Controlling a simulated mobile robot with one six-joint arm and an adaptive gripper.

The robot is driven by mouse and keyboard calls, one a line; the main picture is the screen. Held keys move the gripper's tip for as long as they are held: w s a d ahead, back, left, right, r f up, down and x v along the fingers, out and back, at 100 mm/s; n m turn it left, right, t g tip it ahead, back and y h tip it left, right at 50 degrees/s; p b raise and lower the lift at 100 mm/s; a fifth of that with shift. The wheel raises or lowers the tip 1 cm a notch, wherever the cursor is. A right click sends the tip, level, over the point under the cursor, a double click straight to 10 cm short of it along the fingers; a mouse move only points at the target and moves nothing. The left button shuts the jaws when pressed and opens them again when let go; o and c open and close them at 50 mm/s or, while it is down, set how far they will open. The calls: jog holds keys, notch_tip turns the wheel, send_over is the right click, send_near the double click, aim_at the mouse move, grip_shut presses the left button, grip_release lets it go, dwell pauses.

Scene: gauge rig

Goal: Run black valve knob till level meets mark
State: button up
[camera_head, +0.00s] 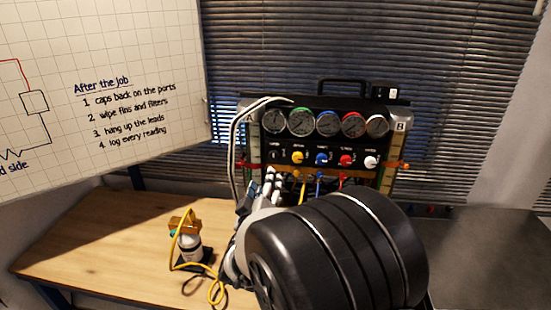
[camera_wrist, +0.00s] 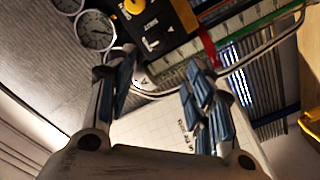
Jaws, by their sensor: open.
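The gauge rig (camera_head: 330,172) has a row of valve knobs under its dials. The black knob (camera_head: 274,157) looks to be leftmost, beside the yellow knob (camera_head: 298,157). In the wrist view the black knob (camera_wrist: 152,43) shows dark on the panel below the yellow knob (camera_wrist: 134,7). Sight tube A (camera_head: 253,143) stands at the rig's left edge; its scale and a red band (camera_wrist: 209,48) show in the wrist view. I cannot make out the liquid level. My gripper (camera_head: 262,189) is open and empty, below and in front of the black knob, apart from it.
Blue (camera_head: 321,158), red (camera_head: 346,160) and white (camera_head: 371,161) knobs continue rightward. A pale hose (camera_head: 234,150) loops along the rig's left side. A bottle with yellow hose (camera_head: 188,243) stands on the wooden bench (camera_head: 110,235). My arm hides the rig's lower front.

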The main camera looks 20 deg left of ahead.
aim_at(274, 157)
jog(key=x, duration=1.3)
jog(key=shift+w+d+b, duration=0.2)
jog(key=shift+w+b, duration=0.15)
jog(key=shift+r, duration=0.1)
jog(key=c, duration=1.1)
